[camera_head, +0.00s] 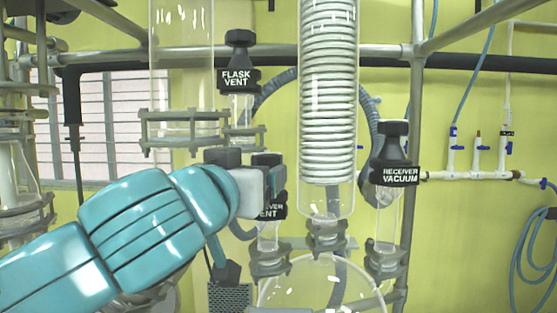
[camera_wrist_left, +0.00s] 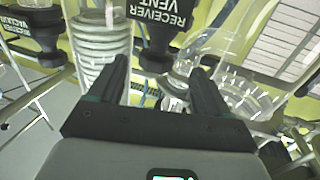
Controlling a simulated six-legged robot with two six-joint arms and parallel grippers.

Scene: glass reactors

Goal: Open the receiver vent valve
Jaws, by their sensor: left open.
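The receiver vent valve (camera_head: 272,211) is mostly hidden behind my left gripper in the head view; only part of its black label and the glass neck below show. In the left wrist view its black RECEIVER VENT label (camera_wrist_left: 160,30) appears upside down at the top, beyond the fingertips and between their lines. My left gripper (camera_head: 246,160) is at the valve's upper part, with teal arm links behind it. In the left wrist view the left gripper (camera_wrist_left: 160,75) has its two dark fingers apart. Whether they touch the valve cannot be told. My right gripper is not in view.
The flask vent valve (camera_head: 238,78) stands above and behind the gripper. A coiled glass condenser (camera_head: 329,90) stands close to the right. The receiver vacuum valve (camera_head: 394,174) is further right. Metal frame bars (camera_head: 419,75) and clamps (camera_head: 270,262) surround the glassware.

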